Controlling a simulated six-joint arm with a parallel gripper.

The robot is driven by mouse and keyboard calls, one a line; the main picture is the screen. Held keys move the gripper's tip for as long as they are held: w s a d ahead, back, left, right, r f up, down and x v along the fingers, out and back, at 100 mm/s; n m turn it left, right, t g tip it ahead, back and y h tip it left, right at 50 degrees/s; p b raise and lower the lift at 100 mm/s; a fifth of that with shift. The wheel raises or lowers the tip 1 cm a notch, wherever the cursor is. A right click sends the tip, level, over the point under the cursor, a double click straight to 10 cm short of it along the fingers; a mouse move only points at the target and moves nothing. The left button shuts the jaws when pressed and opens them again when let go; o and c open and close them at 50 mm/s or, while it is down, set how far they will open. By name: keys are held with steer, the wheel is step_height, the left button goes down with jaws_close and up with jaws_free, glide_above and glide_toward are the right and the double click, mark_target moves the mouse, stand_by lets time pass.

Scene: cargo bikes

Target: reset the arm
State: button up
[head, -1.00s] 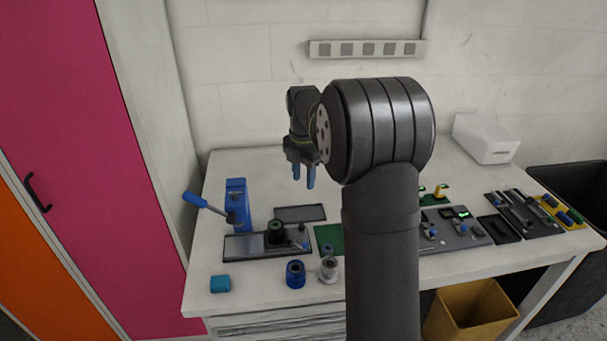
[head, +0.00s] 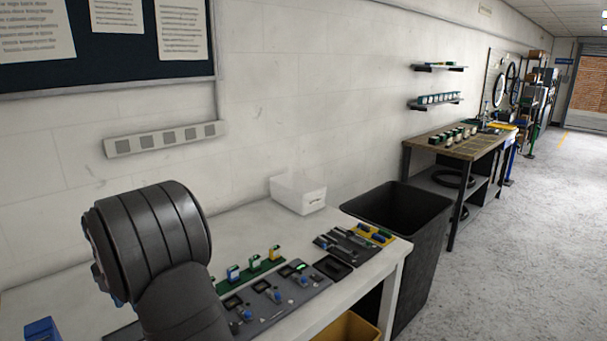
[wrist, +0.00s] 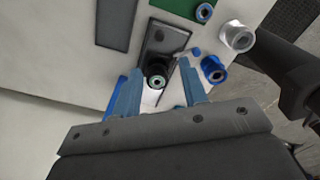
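My gripper (wrist: 156,82) shows in the wrist view with its two blue fingers spread apart, and nothing is held between them. It hangs above the white workbench (wrist: 28,60). Beyond the fingertips, a dark round part (wrist: 157,78) sits on a black tray (wrist: 165,38). A blue ring-shaped part (wrist: 214,69) and a silver one (wrist: 237,37) lie to the right of the fingers. In the head view, my dark arm link fills the lower left and my gripper is out of sight.
The bench carries a white box (head: 298,194), a grey fixture board (head: 262,306) and a yellow tool holder (head: 374,233). A black bin (head: 402,215) stands at the bench's right end. Open grey floor (head: 500,250) lies to the right, with a wooden-topped table (head: 458,147) by the wall.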

step_height(320, 180, down, 14)
steer(key=shift+s+a+r, duration=0.1)
steer(key=shift+s+a, duration=0.35)
steer(key=shift+s, duration=0.05)
steer(key=shift+w, duration=0.1)
